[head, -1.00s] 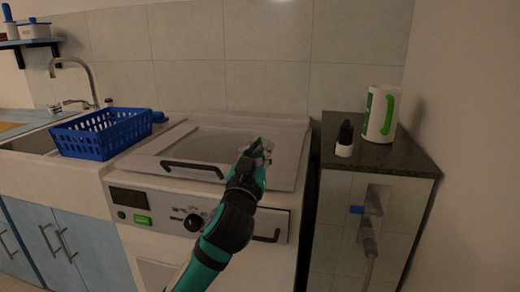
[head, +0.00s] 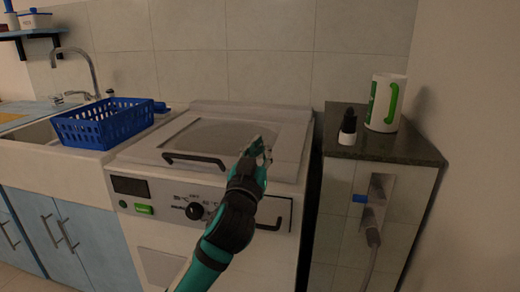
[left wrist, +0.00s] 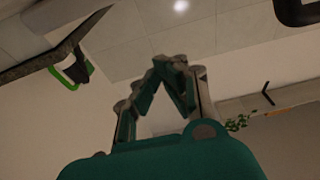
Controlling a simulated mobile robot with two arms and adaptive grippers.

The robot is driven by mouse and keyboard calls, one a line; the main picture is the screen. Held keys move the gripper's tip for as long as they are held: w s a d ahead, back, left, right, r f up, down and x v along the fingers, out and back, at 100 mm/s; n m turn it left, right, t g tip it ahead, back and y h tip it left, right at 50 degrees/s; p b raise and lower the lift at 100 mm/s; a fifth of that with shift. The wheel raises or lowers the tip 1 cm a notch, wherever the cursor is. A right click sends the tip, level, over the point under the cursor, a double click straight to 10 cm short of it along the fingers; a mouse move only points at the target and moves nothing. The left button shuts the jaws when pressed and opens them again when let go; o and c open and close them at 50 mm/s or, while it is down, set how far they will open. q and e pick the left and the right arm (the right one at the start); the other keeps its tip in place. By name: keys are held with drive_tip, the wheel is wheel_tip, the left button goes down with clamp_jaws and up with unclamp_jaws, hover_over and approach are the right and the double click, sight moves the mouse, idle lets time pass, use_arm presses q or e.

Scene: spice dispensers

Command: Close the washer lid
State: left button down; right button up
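The white washer (head: 212,245) stands in the middle of the head view. Its lid (head: 282,165), with a grey panel and a black handle (head: 195,161) at its front, lies flat or nearly flat on the top; a small gap cannot be ruled out. My left gripper (head: 259,148) is over the front right part of the lid, right of the handle; contact cannot be told. In the left wrist view its fingers (left wrist: 171,66) lean together at the tips with a gap lower down, and hold nothing visible. My right gripper is not in view.
A blue basket (head: 104,125) sits by the sink at the left. At the right, a dark-topped cabinet (head: 418,154) carries a small black-and-white bottle (head: 347,128) and a white-and-green container (head: 384,103). A tiled wall (head: 270,60) closes off the back.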

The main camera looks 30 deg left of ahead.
use_arm(q)
drive_tip(key=v, duration=0.7)
drive_tip(key=shift+s, duration=0.3)
drive_tip(key=shift+f, duration=0.1)
